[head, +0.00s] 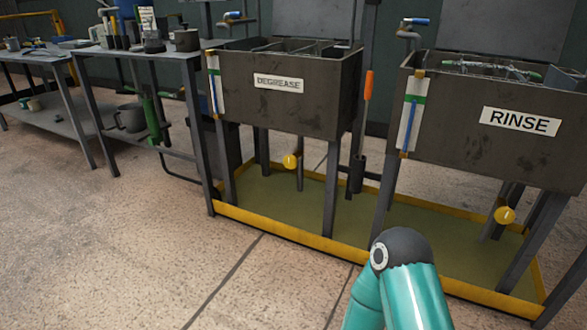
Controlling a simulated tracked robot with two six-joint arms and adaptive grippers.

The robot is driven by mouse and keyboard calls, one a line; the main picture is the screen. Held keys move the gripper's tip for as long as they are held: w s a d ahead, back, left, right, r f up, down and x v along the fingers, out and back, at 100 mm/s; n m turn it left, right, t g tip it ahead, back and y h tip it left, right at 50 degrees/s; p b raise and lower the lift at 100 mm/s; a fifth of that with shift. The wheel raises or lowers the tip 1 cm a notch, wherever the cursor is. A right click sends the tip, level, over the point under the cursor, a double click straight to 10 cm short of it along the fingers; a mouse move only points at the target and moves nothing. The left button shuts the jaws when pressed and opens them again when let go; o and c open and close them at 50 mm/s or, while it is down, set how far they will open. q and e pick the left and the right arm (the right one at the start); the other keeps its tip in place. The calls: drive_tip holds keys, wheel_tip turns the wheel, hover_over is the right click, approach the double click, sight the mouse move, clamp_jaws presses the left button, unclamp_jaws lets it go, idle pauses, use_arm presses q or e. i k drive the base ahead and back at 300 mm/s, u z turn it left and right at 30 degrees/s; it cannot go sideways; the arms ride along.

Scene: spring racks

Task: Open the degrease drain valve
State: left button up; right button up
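The degrease tank (284,105) is a dark metal tank on legs, marked by a white DEGREASE label (279,84). Whether this valve is open or shut is too small to tell. A teal arm of mine with a dark joint reaches in from the bottom, right of centre, well in front of the tanks. Neither gripper shows in the head view.
A yellow-edged containment tray (290,236) lies under both tanks. An orange-handled tool (368,86) stands between them. A bench (140,52) is at left. The floor in front is clear.

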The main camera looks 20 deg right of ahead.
sight(291, 163)
drive_tip(key=z, duration=0.3)
drive_tip(key=i, duration=1.6)
drive_tip(key=u, duration=0.3)
